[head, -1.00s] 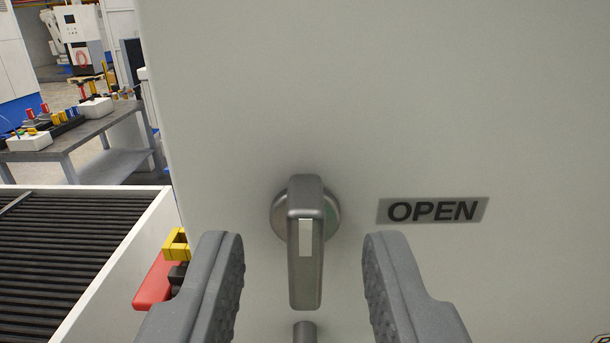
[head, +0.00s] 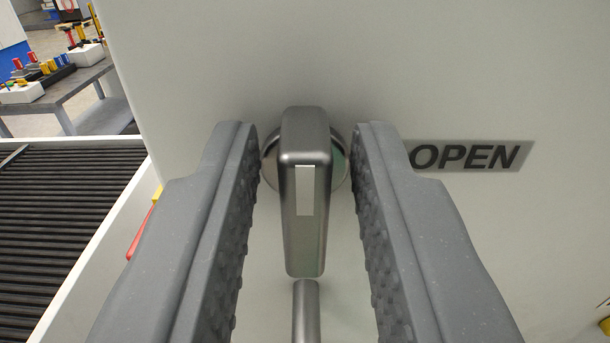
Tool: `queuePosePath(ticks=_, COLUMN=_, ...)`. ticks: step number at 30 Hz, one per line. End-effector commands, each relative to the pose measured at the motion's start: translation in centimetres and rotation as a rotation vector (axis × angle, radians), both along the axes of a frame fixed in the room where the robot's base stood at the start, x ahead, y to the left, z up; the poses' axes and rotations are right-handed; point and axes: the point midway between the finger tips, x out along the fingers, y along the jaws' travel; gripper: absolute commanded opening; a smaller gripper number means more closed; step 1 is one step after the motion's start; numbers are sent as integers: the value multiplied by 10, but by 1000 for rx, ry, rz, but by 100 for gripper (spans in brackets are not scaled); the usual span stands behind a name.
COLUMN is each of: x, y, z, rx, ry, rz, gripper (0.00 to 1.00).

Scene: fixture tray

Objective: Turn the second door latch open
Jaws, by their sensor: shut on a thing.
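The door latch (head: 305,225) is a grey metal handle with a pale strip on its front, hanging straight down from a round base on the light grey door panel (head: 400,60). Lower down, gaps show between the handle and the pads. An OPEN label (head: 472,156) is on the panel to the right, its left end partly covered by my right finger.
A grey metal post (head: 306,310) shows just below the handle's end. A roller conveyor (head: 60,225) with a white side rail lies at the left. Behind it stands a workbench (head: 75,85) with coloured parts. A red and yellow item is partly hidden by my left finger.

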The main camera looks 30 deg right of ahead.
Motion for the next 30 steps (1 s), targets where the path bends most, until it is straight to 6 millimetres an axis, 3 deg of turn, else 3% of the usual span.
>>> queuePosePath(ticks=11, x=-1, y=0, z=-3, rx=136, ry=-91, rz=3, gripper=2)
queuePosePath(ticks=30, x=-4, y=-5, z=-7, rx=633, ry=-425, rz=3, gripper=2)
